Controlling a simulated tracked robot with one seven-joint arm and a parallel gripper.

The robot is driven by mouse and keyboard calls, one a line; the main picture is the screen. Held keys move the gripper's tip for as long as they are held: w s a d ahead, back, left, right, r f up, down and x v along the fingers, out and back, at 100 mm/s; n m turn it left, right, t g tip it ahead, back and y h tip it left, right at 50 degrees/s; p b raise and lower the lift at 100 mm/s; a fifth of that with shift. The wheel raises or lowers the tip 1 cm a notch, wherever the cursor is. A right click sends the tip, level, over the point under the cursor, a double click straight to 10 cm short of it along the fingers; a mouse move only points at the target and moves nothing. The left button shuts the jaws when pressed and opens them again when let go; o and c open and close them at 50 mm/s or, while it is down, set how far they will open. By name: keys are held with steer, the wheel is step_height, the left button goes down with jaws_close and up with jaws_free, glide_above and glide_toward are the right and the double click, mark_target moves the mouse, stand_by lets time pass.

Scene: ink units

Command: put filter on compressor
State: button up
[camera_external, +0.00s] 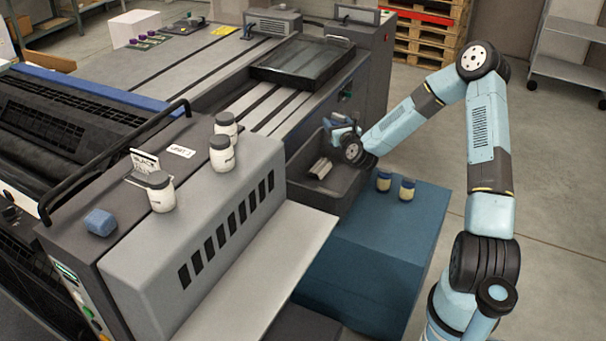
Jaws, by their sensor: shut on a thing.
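My gripper (334,134) is at the end of the light blue arm, over the back part of an open dark grey bin. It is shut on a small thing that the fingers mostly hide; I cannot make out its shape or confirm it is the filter. A small silvery angular piece (320,167) shows just below the gripper, in or above the bin; I cannot tell whether they touch. No thing is clearly marked as the compressor. A grey box with a slotted grille (272,22) stands at the back of the machine and may be it.
The dark grey bin (322,200) adjoins a blue cabinet (370,245) bearing two small jars (407,190). White jars with dark lids (161,192) and a blue block (100,222) stand on the grey machine cover. A raised black tray (302,62) lies behind the bin.

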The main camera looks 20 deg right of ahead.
steer(key=s+d+f, duration=1.2)
steer(key=d+f, duration=0.1)
steer(key=d, duration=0.3)
steer(key=s+d+f+m+h, duration=0.15)
steer(key=s+d+h, duration=0.25)
steer(key=s+d, duration=1.05)
glide_above(429, 201)
steer(key=shift+m, duration=0.45)
step_height(429, 201, down, 13)
